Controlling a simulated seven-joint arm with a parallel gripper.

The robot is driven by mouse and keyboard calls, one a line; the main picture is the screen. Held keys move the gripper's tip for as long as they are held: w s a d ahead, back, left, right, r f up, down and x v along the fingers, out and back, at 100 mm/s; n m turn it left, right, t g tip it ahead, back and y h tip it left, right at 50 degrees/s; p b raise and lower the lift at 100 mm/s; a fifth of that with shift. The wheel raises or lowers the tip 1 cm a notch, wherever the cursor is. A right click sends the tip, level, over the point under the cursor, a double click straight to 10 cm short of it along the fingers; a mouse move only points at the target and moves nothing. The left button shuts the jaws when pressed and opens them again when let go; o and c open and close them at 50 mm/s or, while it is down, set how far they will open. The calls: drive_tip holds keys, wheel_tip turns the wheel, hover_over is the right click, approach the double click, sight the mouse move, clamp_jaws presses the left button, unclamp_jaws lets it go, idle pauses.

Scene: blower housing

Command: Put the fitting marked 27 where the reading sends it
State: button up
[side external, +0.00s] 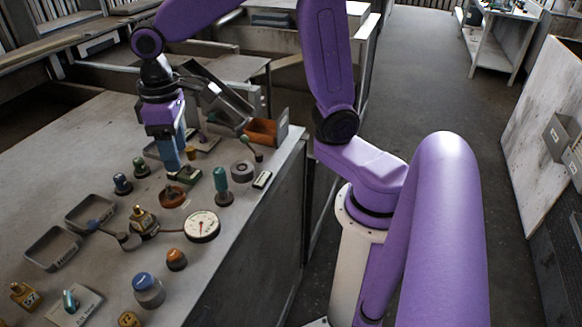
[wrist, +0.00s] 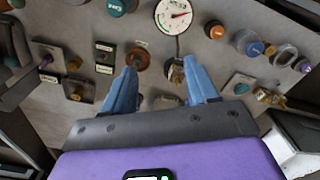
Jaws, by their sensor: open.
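A brass fitting (side external: 25,296) at the front left carries a two-digit mark that ends in 7; its first digit is unclear. A second brass fitting (side external: 143,221) stands left of the gauge; its mark is not legible. The round white gauge (side external: 201,226) has a red needle; its numbers are too small to read. It also shows at the top of the wrist view (wrist: 173,15). My gripper (side external: 184,176) is above the bench, behind the brown ring. In the wrist view, my gripper (wrist: 162,67) has its blue fingers apart, with nothing held between them.
Two grey trays (side external: 32,262) are at the left. A brown ring (side external: 173,197), a teal-handled part (side external: 222,186), a blue-topped knob (side external: 148,291) and an orange knob (side external: 176,259) stand around the gauge. An orange-brown open box (side external: 267,133) is at the back edge. Bare bench lies right of the gauge.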

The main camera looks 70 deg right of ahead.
drive_tip(key=s+d+f+n, duration=0.1)
drive_tip(key=s+d+n, duration=0.1)
drive_tip(key=s, duration=0.8)
drive_tip(key=s+d+f+n, duration=0.2)
drive_tip(key=s+n, duration=0.3)
drive_tip(key=s, duration=0.6)
drive_tip(key=shift+d+f, duration=0.3)
drive_tip(key=shift+d, duration=0.55)
